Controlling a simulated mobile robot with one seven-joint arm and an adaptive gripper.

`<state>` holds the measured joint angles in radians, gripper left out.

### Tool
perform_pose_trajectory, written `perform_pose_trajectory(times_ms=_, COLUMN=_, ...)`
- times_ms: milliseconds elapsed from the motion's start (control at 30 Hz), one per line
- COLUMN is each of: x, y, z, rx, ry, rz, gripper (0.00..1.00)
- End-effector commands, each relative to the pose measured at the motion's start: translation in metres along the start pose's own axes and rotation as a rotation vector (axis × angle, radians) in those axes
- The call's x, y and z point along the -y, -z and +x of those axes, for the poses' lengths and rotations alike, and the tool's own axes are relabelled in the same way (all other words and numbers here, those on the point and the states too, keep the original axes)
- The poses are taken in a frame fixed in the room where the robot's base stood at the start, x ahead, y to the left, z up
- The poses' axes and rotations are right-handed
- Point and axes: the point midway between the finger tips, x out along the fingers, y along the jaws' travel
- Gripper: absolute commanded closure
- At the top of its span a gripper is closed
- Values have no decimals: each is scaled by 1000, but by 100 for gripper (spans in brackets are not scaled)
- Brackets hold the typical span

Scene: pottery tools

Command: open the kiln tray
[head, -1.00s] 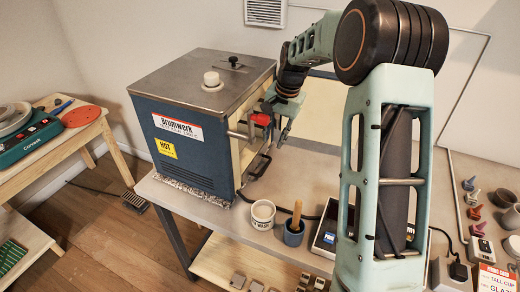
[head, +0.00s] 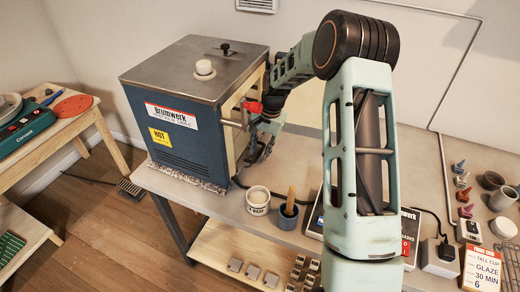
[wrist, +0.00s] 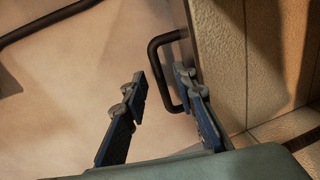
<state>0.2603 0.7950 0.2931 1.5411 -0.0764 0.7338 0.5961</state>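The kiln (head: 180,125) is a blue box with a grey metal top, a Brumwerk label and a yellow HOT label. Its pale front (head: 233,150) faces right, with a red-tipped lever (head: 252,106) high up. In the wrist view a dark looped handle (wrist: 156,62) stands out from the pale panel; I take it to be the tray's. My gripper (wrist: 160,88) is open, its two blue fingers apart with the handle's outer bar between them. The right finger overlaps the loop in the picture; contact cannot be told. In the head view my gripper (head: 264,143) is beside the kiln front, partly hidden.
A white cup (head: 257,200) and a dark pot with a wooden tool (head: 289,213) stand on the grey bench (head: 222,210) just in front of the kiln. A scale or box sits partly behind my arm. Small tools and a glaze card (head: 482,270) are at the right.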

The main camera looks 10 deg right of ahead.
Motion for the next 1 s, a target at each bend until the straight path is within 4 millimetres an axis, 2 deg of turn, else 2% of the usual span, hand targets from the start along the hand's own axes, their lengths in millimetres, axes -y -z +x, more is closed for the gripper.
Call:
perform_pose_trajectory(times_ms=167, x=0, y=0, z=0, rx=-1, ry=0, rz=-1, gripper=74)
perform_pose_trajectory(times_ms=400, x=0, y=0, z=0, rx=-1, ry=0, rz=-1, gripper=99)
perform_pose_trajectory(times_ms=833, x=-1, y=0, z=0, rx=-1, ry=0, rz=-1, gripper=100)
perform_pose_trajectory(times_ms=1000, x=-16, y=1, z=-2, rx=-1, ry=-2, rz=1, gripper=100)
